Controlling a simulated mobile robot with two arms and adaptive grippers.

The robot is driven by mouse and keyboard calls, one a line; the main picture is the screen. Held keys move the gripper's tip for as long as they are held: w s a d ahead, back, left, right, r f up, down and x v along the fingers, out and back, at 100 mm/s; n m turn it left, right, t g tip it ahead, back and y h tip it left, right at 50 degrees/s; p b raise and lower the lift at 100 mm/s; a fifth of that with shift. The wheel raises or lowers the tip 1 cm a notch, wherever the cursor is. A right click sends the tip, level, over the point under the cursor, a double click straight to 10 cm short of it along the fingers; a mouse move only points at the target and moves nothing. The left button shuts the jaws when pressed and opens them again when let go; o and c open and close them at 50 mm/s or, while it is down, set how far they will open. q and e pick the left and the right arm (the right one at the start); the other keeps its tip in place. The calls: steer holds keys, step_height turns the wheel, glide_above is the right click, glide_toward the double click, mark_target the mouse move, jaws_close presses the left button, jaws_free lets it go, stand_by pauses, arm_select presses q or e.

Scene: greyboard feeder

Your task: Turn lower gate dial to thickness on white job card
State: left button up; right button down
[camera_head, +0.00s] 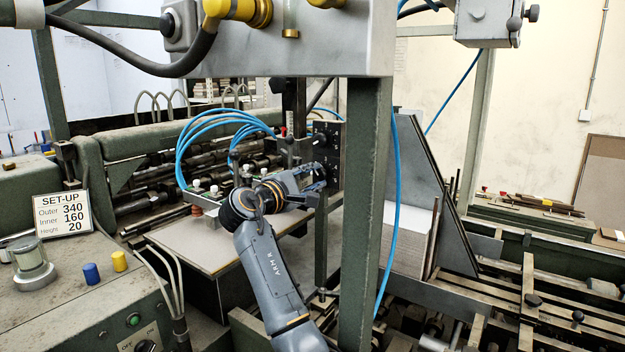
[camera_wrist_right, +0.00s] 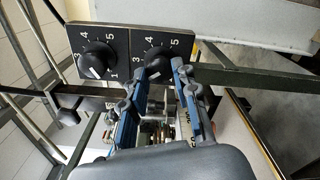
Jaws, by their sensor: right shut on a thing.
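My right gripper (camera_head: 318,178) is at the lower part of a black dial panel (camera_head: 327,140). The right wrist view shows two black dials with white numbers, side by side in that turned picture. My right gripper (camera_wrist_right: 162,72) is shut on the right-hand one, the lower gate dial (camera_wrist_right: 157,59), its fingers on either side of the knob. Its exact setting is hard to read. The other dial (camera_wrist_right: 96,58) is free. A white set-up card (camera_head: 64,213) at the left reads Outer 340, Inner 160, Height 20; it shows no thickness. My left gripper is out of view.
A green post (camera_head: 364,210) stands just right of my right arm. Blue hoses (camera_head: 190,150) loop left of the panel. A grey board stack (camera_head: 410,240) stands beyond the post. In the wrist view, a pale lettered strip (camera_wrist_right: 187,122) lies behind the fingers, unreadable.

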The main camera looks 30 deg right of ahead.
steer(key=c, duration=1)
jaws_free()
steer(key=v, duration=1.2)
steer(key=shift+f, duration=0.1)
